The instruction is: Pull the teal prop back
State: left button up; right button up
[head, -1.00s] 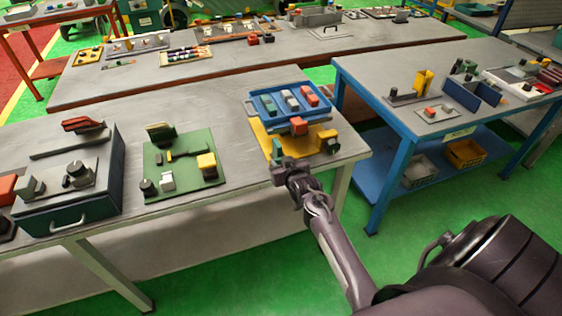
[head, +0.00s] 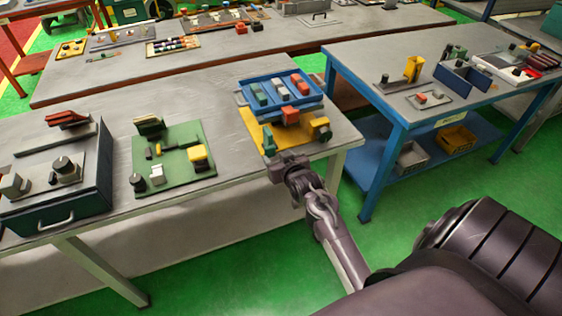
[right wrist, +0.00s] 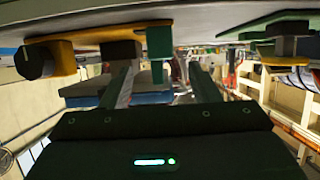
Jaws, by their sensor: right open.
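The teal prop (head: 268,139) is a small upright block at the front left of a yellow base plate (head: 251,127), near the table's front edge. A blue tray (head: 303,108) sits above the plate, tilted. My right gripper (head: 277,162) is just in front of the prop, at the table edge, and its fingertips are hard to make out there. In the right wrist view, which appears upside down, its two fingers (right wrist: 161,80) are apart. The teal prop (right wrist: 158,42) shows between and beyond them; I see no contact. My left gripper is not in view.
The tray carries teal, white and red blocks (head: 279,88). A green board (head: 175,172) with parts lies to the left. The floor in front of the table is free.

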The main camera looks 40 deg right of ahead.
jog(key=v, duration=0.2)
jog(key=shift+s+a+r, duration=0.1)
jog(key=shift+s, duration=0.2)
dwell(0.3)
jog(key=s+a+f+n+g+y+b, duration=0.15)
jog(key=s+a+f, duration=0.25)
jog(key=f, duration=0.6)
jog(key=s+a+f+g+y, duration=0.1)
jog(key=s+a+f+g, duration=0.3)
jog(key=f, duration=0.6)
jog(key=s+a+f+n+y, duration=0.1)
jog(key=s+a+f, duration=0.3)
jog(key=f, duration=0.6)
jog(key=s+f+n+g, duration=0.1)
jog(key=s+f+g, duration=0.1)
jog(key=s+f, duration=0.4)
jog(key=s+a+f+g, duration=0.1)
jog(key=s+f, duration=0.5)
jog(key=s, duration=0.9)
jog(key=s+f+n+g+b, duration=0.1)
jog(key=s+f+g, duration=0.2)
jog(key=s+f, duration=0.3)
jog(key=s, duration=0.4)
jog(key=shift+s+a+n, duration=0.2)
jog(key=shift+s+n, duration=0.15)
jog(key=shift+s, duration=0.05)
jog(key=shift+g, duration=0.25)
